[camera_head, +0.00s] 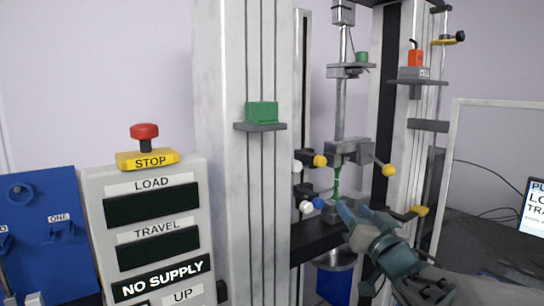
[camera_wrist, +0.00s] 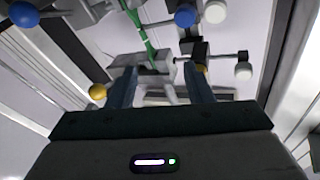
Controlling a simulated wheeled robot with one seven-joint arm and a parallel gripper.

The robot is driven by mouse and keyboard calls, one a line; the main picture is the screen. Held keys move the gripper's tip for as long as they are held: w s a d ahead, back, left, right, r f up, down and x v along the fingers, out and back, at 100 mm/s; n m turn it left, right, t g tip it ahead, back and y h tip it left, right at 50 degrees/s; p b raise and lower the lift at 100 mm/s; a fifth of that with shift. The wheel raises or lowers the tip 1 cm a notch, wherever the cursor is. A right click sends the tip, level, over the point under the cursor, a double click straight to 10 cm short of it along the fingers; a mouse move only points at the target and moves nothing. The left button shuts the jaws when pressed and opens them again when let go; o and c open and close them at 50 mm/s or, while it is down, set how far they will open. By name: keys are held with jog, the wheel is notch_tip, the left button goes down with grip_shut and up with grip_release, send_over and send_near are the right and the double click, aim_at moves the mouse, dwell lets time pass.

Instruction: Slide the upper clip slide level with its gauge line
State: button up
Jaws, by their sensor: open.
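The upper clip slide (camera_head: 308,158) is a small dark block with a yellow knob and a white knob, left of the green specimen strip (camera_head: 337,181). I take it to be the dark block (camera_wrist: 199,50) right of the strip in the wrist view. A lower clip with a blue knob (camera_head: 318,203) sits beneath it. The strip (camera_wrist: 146,38) carries pale marks in the wrist view; which is the upper clip's gauge line, I cannot tell. My gripper (camera_head: 356,212) is open and empty, below and right of the clips. Its fingers (camera_wrist: 158,72) stand apart in the wrist view.
The upper grip (camera_head: 350,151) with a yellow ball handle (camera_head: 388,170) is above my gripper. A lower grip (camera_head: 340,211) is close by my fingers. A pale column (camera_head: 226,150) stands left, and a yellow-tipped stop (camera_head: 418,211) is at the right.

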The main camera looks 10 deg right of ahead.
aim_at(323, 163)
notch_tip(323, 163, up, 4)
jog(key=s+a+n+t+y, duration=0.1)
jog(key=s+n+t+y, duration=0.15)
jog(key=y, duration=0.35)
jog(key=shift+n+g, duration=0.25)
jog(key=shift+g, duration=0.2)
jog(key=p+x, duration=0.5)
jog(key=x, duration=0.8)
jog(key=shift+w+a+r, duration=0.2)
jog(key=shift+w+r, duration=0.05)
grip_shut()
notch_tip(323, 163, down, 6)
jog(key=b, duration=0.6)
jog(key=shift+r, duration=0.3)
